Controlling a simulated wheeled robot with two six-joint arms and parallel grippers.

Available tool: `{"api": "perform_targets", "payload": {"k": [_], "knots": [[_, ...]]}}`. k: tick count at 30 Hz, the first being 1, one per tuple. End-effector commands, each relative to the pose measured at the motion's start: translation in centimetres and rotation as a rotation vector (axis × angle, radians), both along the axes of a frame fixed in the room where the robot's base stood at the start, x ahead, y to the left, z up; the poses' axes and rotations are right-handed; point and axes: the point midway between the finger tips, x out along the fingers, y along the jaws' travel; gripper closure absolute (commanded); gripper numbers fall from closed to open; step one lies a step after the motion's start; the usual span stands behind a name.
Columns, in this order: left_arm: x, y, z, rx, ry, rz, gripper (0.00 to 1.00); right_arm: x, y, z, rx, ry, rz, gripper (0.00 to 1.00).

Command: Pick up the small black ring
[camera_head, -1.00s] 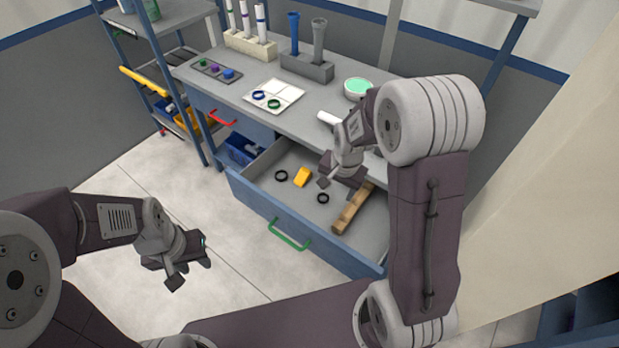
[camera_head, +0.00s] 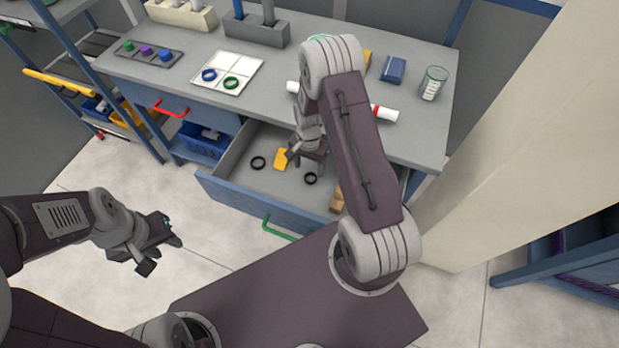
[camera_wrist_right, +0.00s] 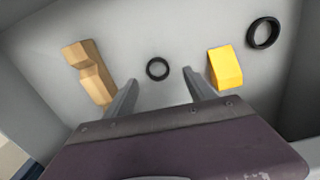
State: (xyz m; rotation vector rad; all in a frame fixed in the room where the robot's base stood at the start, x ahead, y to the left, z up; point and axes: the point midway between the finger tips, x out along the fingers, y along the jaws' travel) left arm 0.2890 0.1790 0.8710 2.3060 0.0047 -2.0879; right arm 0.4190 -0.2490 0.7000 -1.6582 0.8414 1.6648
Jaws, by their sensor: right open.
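The small black ring (camera_head: 310,178) lies flat on the floor of the open drawer (camera_head: 235,188). In the right wrist view the small ring (camera_wrist_right: 157,69) shows just beyond and between my fingertips, not gripped. A larger black ring (camera_head: 258,162) lies further left in the drawer; it is at the upper right of the wrist view (camera_wrist_right: 263,32). My right gripper (camera_wrist_right: 159,80) is open and empty above the drawer; in the head view it (camera_head: 307,158) is just behind the small ring. My left gripper (camera_head: 162,256) is open and empty, over the floor left of the drawer.
A yellow block (camera_wrist_right: 226,68) lies between the two rings. A wooden piece (camera_wrist_right: 88,72) lies on the small ring's other side, partly hidden by my arm in the head view. The drawer walls surround them. A white tray (camera_head: 228,62) with blue and green rings is on the bench.

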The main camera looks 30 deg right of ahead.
Motion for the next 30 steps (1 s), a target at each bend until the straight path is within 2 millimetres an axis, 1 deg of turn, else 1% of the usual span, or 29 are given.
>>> {"api": "perform_targets", "payload": {"k": [1,5,10,13,16,21,22,23,24,26,27,28,29,30], "knots": [[0.0,0.0,-0.1,0.0,0.0,0.0,0.64,0.0,0.0,-0.4,0.0,0.001,0.0,0.36],[0.0,0.0,-0.1,0.0,0.0,0.0,0.64,0.0,0.0,-0.8,0.0,0.001,0.0,0.36],[0.0,0.0,-0.5,0.0,0.0,0.0,0.64,-0.2,-0.5,-3.8,0.0,0.003,0.0,0.36],[0.0,0.0,-0.7,0.0,0.0,0.0,0.64,-0.1,-0.5,-5.2,0.0,0.001,0.0,0.36],[0.0,0.0,-0.7,0.0,0.0,0.0,0.64,-0.1,-0.5,-5.7,-0.001,-0.001,0.0,0.36],[0.0,0.0,-0.6,0.0,0.0,0.0,0.64,0.0,-0.5,-5.7,0.0,-0.001,0.0,0.36],[0.0,0.0,-0.7,0.0,0.0,0.0,0.64,0.0,-0.5,-5.7,0.0,-0.001,0.0,0.42],[0.0,0.0,-0.6,0.0,0.0,0.0,0.64,0.0,-0.5,-5.7,0.0,-0.001,0.0,0.5],[0.0,0.0,-0.6,0.0,0.0,0.0,0.64,0.0,-0.5,-5.7,0.0,-0.001,0.0,0.61],[0.0,0.0,-0.7,0.0,0.0,0.0,0.64,0.0,-0.4,-5.7,0.0,-0.001,0.0,0.78],[0.0,0.0,-0.7,0.0,0.0,0.0,0.64,0.0,-0.4,-5.7,0.0,-0.001,0.0,0.89],[0.0,0.0,-0.7,0.0,0.0,0.0,0.64,0.0,-0.4,-5.7,0.0,-0.001,0.0,0.97],[0.0,0.0,-0.7,0.0,0.0,0.0,0.64,0.0,-0.4,-5.7,0.0,-0.001,0.0,1.0],[0.0,0.0,-0.7,0.0,0.0,0.0,0.64,0.0,-0.4,-5.7,0.0,-0.001,0.0,1.0]]}}
